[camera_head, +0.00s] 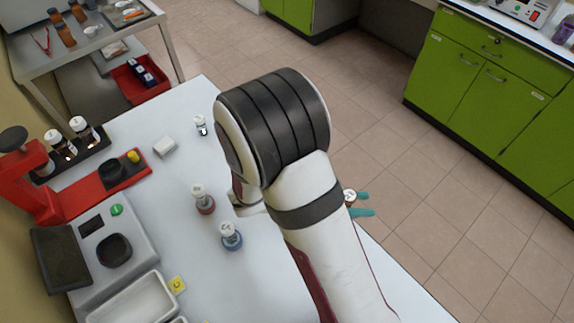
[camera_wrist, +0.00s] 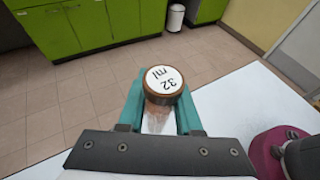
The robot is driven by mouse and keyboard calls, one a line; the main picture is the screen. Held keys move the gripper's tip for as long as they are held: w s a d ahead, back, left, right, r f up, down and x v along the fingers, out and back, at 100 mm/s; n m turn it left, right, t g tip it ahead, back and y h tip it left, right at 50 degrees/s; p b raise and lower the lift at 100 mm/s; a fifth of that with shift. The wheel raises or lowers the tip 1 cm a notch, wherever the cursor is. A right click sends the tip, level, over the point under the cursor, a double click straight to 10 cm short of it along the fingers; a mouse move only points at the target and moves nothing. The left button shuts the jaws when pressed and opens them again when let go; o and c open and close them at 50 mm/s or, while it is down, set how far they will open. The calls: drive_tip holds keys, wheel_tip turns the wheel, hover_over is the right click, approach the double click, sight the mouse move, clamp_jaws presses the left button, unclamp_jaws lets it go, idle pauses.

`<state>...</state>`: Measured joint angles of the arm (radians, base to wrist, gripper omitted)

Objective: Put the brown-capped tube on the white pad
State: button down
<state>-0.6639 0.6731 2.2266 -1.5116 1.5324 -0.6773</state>
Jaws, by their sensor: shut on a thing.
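My gripper (camera_head: 366,204) has teal fingers and shows just right of my arm in the head view, beyond the table's right edge in the picture. A small flat white block (camera_head: 164,147), which looks like the white pad, lies on the table at left, well away from my gripper. Nothing lies on it.
Red-filled (camera_head: 203,199) and blue-filled (camera_head: 231,237) flasks stand mid-table. A small white-capped vial (camera_head: 200,125) stands near the far edge. A red stand (camera_head: 90,190), a grey scale-like device (camera_head: 115,245), a black bottle rack (camera_head: 75,152) and a white tray (camera_head: 135,300) fill the left side.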

wheel_tip(320, 180, up, 6)
drive_tip(key=w+a+f+n+t+y, duration=0.3)
drive_tip(key=w+a+n+t+y, duration=0.55)
drive_tip(key=w+a, duration=1.3)
drive_tip(key=w+a+r+n+t+y, duration=0.2)
drive_tip(key=a+n+y, duration=0.45)
drive_tip(key=a, duration=1.15)
drive_tip(key=n+g+y, duration=0.2)
drive_tip(key=n+y, duration=0.3)
drive_tip(key=n, duration=0.2)
hover_over(164, 146)
drive_tip(key=w+a, duration=0.2)
drive_tip(key=w, duration=0.1)
wheel_tip(164, 146, down, 11)
drive_tip(key=shift+w+a+f, duration=0.1)
drive_tip(key=shift+a+f, duration=0.05)
drive_tip(key=shift+f, duration=0.25)
drive_tip(key=shift+f, duration=0.1)
